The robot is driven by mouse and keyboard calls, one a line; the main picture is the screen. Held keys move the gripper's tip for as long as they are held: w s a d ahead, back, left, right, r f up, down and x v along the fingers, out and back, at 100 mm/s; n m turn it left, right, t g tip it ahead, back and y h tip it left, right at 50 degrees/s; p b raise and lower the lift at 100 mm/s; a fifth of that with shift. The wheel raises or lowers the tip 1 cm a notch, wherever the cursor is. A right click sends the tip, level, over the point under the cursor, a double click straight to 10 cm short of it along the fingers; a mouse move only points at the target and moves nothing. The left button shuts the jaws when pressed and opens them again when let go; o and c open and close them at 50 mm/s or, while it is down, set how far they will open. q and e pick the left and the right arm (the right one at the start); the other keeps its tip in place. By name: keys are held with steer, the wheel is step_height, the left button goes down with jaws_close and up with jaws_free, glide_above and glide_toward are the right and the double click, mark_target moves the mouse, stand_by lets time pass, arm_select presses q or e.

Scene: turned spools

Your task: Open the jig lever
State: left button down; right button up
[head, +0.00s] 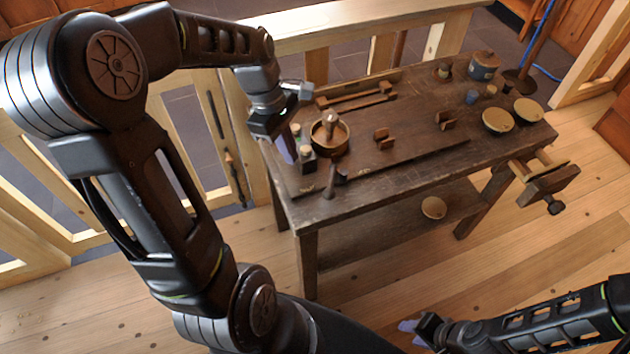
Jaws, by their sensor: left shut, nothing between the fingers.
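A dark wooden workbench (420,160) stands in the middle of the head view. A short dark upright handle (330,183) stands at its front left, by a long low strip along the front; it may be the jig lever, but I cannot tell for sure. Two small brown notched blocks (382,138) (445,120) stand mid-bench. My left gripper (287,152) points down at the bench's left end, shut and empty, left of and behind the handle and apart from it. My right gripper (415,331) is low in the view, well away from the bench; its opening is unclear.
A round wooden bowl (342,148) with a pale-topped tool and small bottles (306,153) stand close to my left gripper. A wooden rack (356,97) lies behind. Round discs (497,121) and a blue jar (484,66) are at right. A vise (547,184) juts out.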

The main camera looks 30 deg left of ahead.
mark_target(331, 181)
arm_select(q)
steer(key=x, duration=0.8)
steer(key=shift+s+r, duration=0.1)
steer(key=d, duration=0.1)
steer(key=d+p, duration=0.1)
steer(key=d, duration=0.1)
steer(key=shift+w, duration=0.25)
steer(key=shift+d, duration=0.6)
arm_select(e)
steer(key=shift+r, duration=0.7)
